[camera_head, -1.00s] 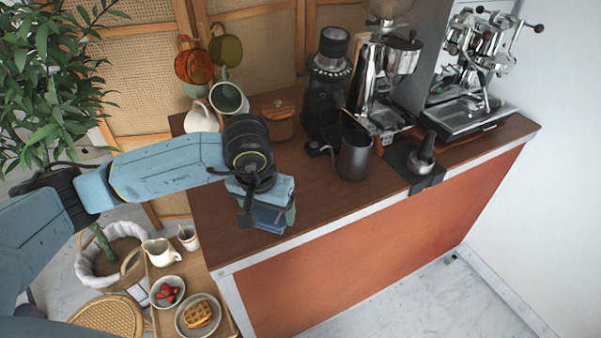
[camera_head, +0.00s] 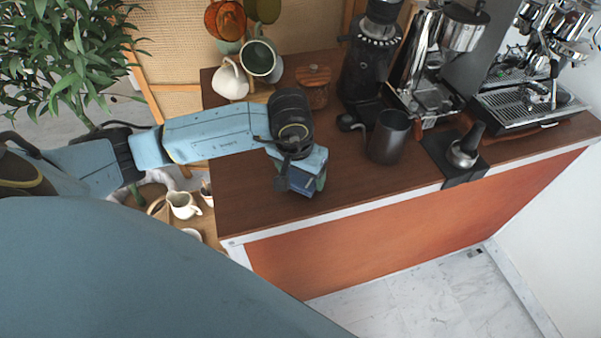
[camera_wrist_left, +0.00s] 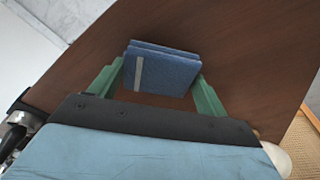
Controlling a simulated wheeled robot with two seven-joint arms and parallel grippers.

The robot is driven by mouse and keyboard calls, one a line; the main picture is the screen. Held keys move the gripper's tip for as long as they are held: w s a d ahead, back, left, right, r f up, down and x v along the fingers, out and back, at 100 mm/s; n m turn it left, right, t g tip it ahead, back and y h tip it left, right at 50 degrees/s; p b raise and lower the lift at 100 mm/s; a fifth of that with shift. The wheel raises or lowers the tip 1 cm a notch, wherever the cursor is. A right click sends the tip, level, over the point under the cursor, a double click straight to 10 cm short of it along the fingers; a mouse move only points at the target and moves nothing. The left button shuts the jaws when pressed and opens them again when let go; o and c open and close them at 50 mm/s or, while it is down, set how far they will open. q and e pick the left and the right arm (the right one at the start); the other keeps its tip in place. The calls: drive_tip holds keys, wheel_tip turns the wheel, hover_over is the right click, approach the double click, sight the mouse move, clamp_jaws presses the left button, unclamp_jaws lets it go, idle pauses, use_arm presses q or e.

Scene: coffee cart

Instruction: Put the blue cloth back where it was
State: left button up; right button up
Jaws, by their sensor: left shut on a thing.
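The blue cloth (camera_wrist_left: 168,70) is a folded, dark blue pad with a pale stripe, between the two green fingers of my left gripper (camera_wrist_left: 160,82) in the left wrist view. The fingers are shut on its two sides. In the head view, my left gripper (camera_head: 304,178) points down over the front left part of the wooden counter, and the cloth (camera_head: 300,188) shows at its lower end. I cannot tell whether the cloth touches the counter top. My right gripper is not in view.
The counter top (camera_head: 245,195) is clear around the cloth. A dark pitcher (camera_head: 388,138) and a tamper (camera_head: 466,148) on a black mat stand to the right.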

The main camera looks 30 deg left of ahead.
sight(296, 183)
use_arm(q)
drive_tip(key=shift+f, duration=0.35)
drive_tip(key=shift+f, duration=0.2)
drive_tip(key=o, duration=1)
drive_tip(key=shift+o, duration=0.2)
drive_tip(key=shift+r, duration=0.1)
drive_tip(key=shift+r, duration=0.25)
wheel_tip(296, 183, up, 12)
drive_tip(key=s, duration=0.2)
drive_tip(key=shift+f, duration=0.2)
drive_tip(key=shift+d, duration=0.1)
